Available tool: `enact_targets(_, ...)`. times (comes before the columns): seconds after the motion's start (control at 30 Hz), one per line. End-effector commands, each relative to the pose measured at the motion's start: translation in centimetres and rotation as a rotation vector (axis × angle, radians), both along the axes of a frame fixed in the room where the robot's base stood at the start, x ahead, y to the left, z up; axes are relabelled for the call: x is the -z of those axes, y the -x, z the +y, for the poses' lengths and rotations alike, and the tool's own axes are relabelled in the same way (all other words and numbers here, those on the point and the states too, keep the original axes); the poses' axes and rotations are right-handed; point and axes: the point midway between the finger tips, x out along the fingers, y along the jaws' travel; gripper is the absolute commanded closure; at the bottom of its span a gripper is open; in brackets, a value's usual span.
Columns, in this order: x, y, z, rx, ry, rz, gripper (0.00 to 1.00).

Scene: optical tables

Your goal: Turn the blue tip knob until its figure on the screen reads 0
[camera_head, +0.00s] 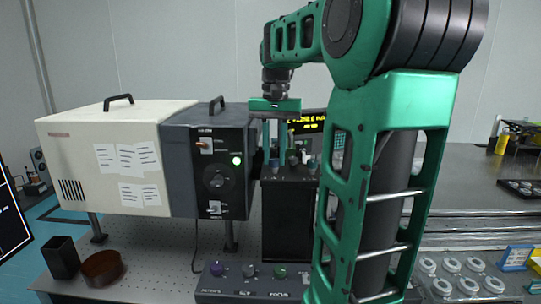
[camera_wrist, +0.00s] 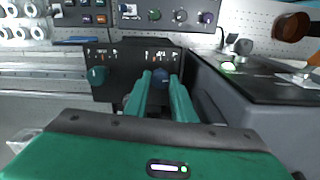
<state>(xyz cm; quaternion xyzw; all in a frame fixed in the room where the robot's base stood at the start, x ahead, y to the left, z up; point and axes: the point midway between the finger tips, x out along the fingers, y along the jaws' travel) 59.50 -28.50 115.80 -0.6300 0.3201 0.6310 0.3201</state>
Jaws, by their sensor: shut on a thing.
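The blue tip knob (camera_wrist: 160,76) is on the top panel of a dark control box (camera_head: 285,215). In the wrist view it sits between the two green fingers of my gripper (camera_wrist: 161,84), which are shut on it. In the head view my gripper (camera_head: 275,150) points down at the left end of the knob row. The screen (camera_head: 310,123) with yellow figures stands behind the box. Its figures are too small to read and my arm hides part of its edge.
A teal knob (camera_wrist: 97,75) is on the same panel, apart from the fingers. A grey and cream instrument (camera_head: 130,150) stands close on the left. A front panel (camera_head: 250,285) carries purple, grey and green knobs. Petri dishes (camera_head: 465,285) lie at right.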

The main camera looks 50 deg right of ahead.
Motion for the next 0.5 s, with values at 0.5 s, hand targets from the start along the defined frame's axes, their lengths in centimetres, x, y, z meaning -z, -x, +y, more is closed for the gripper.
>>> enact_targets(0.5,-0.19,-0.21,0.09,0.106,0.003,-0.006,0.99)
